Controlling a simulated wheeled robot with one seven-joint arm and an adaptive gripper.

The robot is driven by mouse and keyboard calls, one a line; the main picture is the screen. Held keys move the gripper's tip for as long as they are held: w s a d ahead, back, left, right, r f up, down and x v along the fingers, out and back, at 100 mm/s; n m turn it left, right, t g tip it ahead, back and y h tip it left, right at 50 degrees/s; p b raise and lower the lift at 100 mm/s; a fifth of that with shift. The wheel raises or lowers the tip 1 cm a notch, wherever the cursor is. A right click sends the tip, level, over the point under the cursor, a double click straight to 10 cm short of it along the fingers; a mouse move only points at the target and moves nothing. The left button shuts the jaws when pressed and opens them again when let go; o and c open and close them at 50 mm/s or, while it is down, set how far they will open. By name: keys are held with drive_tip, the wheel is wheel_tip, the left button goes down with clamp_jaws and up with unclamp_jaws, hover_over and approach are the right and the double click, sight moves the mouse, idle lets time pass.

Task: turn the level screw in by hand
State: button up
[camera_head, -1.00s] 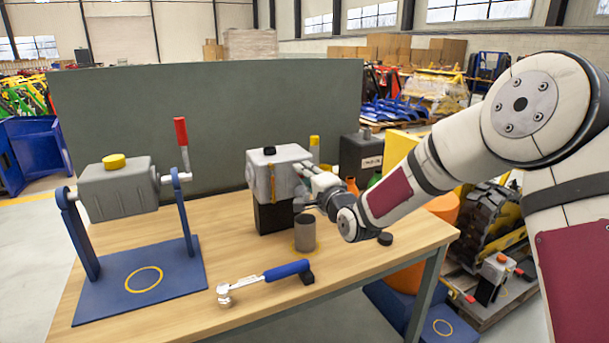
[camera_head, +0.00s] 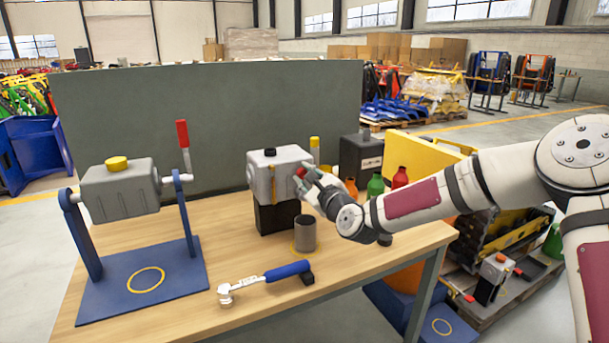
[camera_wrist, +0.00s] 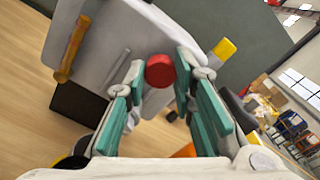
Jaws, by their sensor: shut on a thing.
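The grey gear housing (camera_head: 268,180) stands on a black block on the wooden table, and fills the upper left of the wrist view (camera_wrist: 120,40). The red level screw (camera_wrist: 160,71) sits at the housing's side face; its round red head also shows in the head view (camera_head: 301,171). My gripper (camera_wrist: 158,78) is shut on the red head, with a teal-padded finger on either side of it. In the head view my gripper (camera_head: 309,179) reaches the housing from the right. The screw's thread is hidden, so its depth cannot be told.
A grey cup (camera_head: 305,234) stands in front of the housing. A blue-handled wrench (camera_head: 262,281) lies near the table's front. A second housing (camera_head: 118,188) hangs on a blue stand at left. Several bottles (camera_head: 375,186) stand behind my arm.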

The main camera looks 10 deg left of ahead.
drive_tip(key=m, duration=0.3)
drive_tip(key=m, duration=0.3)
drive_tip(key=shift+d+f, duration=0.15)
drive_tip(key=m, duration=0.6)
drive_tip(key=shift+m, duration=0.3)
drive_tip(key=o, duration=0.9)
drive_tip(key=shift+o, duration=0.2)
